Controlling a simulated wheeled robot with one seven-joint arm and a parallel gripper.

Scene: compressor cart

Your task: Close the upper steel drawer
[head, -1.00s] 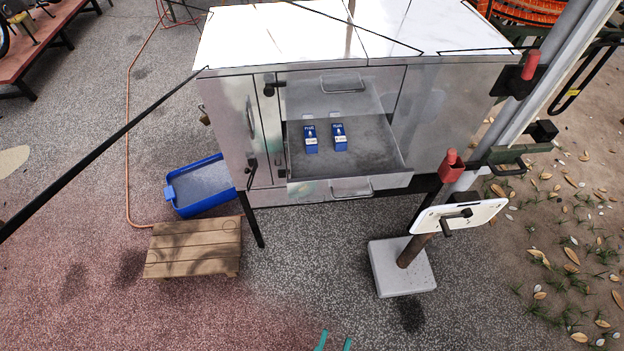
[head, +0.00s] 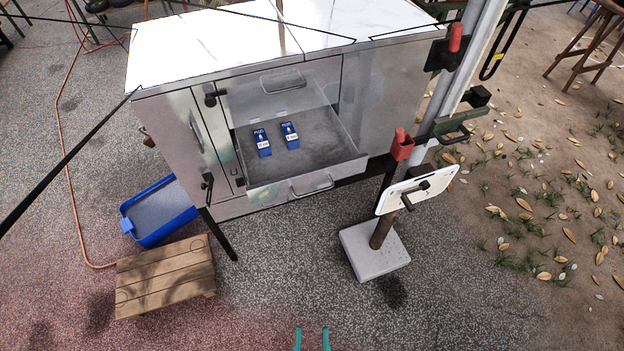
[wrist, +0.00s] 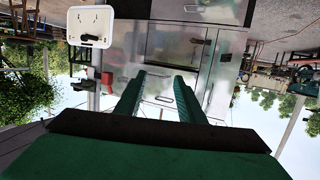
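A steel cabinet (head: 385,90) under a white top has an open drawer (head: 345,148), pulled out toward me. Two small blue boxes (head: 262,142) (head: 290,134) stand in it. Its front carries a bar handle (head: 312,187). Above and behind the open drawer is a steel front with another bar handle (head: 284,84), which looks flush with the cabinet. My gripper (head: 312,340) is open and empty at the bottom edge of the head view, well short of the drawer. In the wrist view its two green fingers (wrist: 157,98) are apart, with the cabinet beyond them.
A white panel on a post (head: 418,190) with a pale base (head: 375,250) stands right of the drawer. A red-topped part (head: 402,146) sits near the cabinet's right side. A blue tub (head: 160,212) and wooden platform (head: 165,275) lie left. The paving before the drawer is clear.

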